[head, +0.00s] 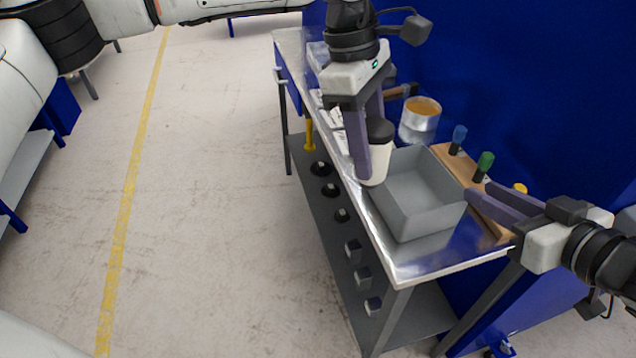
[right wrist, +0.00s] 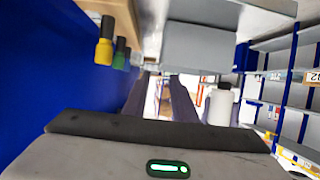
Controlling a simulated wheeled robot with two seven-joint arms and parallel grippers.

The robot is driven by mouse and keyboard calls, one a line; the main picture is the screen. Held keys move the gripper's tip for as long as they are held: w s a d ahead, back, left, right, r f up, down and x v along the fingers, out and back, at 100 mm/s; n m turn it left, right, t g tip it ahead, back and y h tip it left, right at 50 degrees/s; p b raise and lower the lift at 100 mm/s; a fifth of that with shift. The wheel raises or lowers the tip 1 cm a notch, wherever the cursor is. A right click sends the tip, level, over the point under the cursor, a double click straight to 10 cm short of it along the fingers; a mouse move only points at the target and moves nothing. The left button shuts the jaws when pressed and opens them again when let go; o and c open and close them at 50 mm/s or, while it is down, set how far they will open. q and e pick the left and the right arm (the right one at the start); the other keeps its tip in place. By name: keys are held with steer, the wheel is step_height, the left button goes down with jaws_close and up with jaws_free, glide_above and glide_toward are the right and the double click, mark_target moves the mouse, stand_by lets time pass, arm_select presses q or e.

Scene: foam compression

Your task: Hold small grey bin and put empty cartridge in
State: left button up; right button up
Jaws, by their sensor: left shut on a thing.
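The small grey bin (head: 410,232) stands open and empty near the front end of the metal bench. The cartridge (head: 381,165) is a white cylinder with a black cap. My left gripper (head: 372,150) is shut on it and holds it upright by the bin's left far corner, outside or just over the rim; I cannot tell which. My right gripper (head: 478,194) is at the bin's right side, its fingers apart with nothing seen between them. In the right wrist view the fingers (right wrist: 160,78) point towards the grey bin (right wrist: 200,48), with the cartridge (right wrist: 221,105) to the right.
A wooden rack (head: 455,165) with blue, green and yellow-topped tools stands right of the bin. A metal can (head: 419,122) with orange-brown contents stands behind it. Several small dark items lie on the lower shelf (head: 335,240). The floor left of the bench is clear.

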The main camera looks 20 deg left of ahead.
mark_target(445, 172)
arm_select(q)
steer(key=w+d+r+n+t, duration=0.2)
steer(key=w+d+r+n, duration=0.3)
steer(key=d+r+n, duration=0.2)
steer(key=shift+w+d+r+n+y, duration=0.2)
steer(key=shift+w+d+n+y, duration=0.15)
steer(key=shift+n, duration=0.65)
arm_select(e)
steer(key=x, duration=1.2)
jaws_close()
arm_select(q)
steer(key=shift+f, duration=0.1)
